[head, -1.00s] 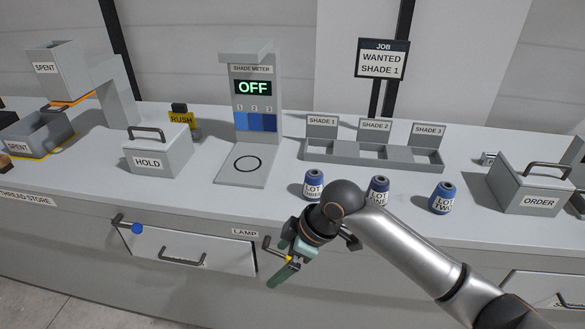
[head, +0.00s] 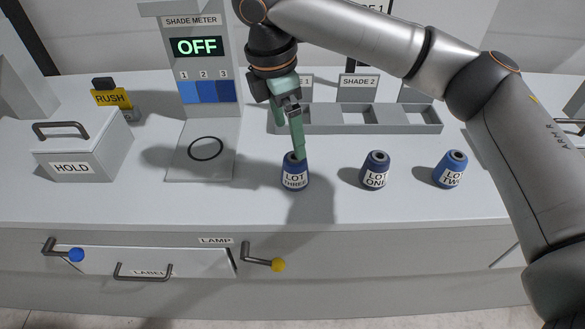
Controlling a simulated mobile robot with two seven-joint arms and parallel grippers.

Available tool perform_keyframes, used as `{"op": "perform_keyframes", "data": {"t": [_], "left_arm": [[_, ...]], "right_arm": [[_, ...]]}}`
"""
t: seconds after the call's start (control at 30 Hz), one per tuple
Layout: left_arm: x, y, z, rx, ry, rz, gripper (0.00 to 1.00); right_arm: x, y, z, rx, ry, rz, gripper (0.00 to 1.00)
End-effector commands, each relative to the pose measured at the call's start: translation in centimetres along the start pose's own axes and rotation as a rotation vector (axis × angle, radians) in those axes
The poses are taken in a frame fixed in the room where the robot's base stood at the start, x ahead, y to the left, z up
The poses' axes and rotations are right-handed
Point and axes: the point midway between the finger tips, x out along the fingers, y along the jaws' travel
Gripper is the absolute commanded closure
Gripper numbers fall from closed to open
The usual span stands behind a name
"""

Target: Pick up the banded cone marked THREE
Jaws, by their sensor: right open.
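The blue cone labelled LOT THREE (head: 295,177) stands upright on the counter, to the right of the shade meter's plate. My right gripper (head: 299,154) points down at the cone's top from above. Its green fingers are open and overlap the cone's upper end in the picture; I cannot tell whether they touch it. The cone's top is partly hidden by the fingers. My left gripper is not in view.
The LOT ONE cone (head: 374,171) and LOT TWO cone (head: 449,169) stand to the right. Behind is a compartment tray (head: 357,129), partly hidden by my arm. The shade meter (head: 206,135) reads OFF. The HOLD box (head: 83,150) and RUSH tag (head: 111,98) are at left.

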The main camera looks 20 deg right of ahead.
Motion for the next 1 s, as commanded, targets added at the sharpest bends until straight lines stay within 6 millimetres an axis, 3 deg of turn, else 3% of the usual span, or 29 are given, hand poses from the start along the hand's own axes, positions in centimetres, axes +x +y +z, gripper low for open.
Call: {"op": "perform_keyframes", "data": {"t": [0.1, 0.33, 0.6, 0.93, 1.0], "left_arm": [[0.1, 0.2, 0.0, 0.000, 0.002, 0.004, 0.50], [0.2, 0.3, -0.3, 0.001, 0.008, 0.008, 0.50], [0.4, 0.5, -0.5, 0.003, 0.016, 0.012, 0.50], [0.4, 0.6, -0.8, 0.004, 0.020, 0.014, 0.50], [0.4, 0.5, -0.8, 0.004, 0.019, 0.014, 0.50]], "right_arm": [[2.0, 0.0, 0.1, 0.002, -0.001, 0.000, 0.01], [3.7, -0.1, 0.1, 0.001, 0.000, 0.000, 0.01], [7.6, -0.3, 0.1, 0.002, 0.001, 0.000, 0.01], [8.2, -0.3, 0.1, 0.001, 0.002, 0.002, 0.01], [8.2, -0.3, 0.1, 0.001, 0.002, 0.002, 0.09]]}}
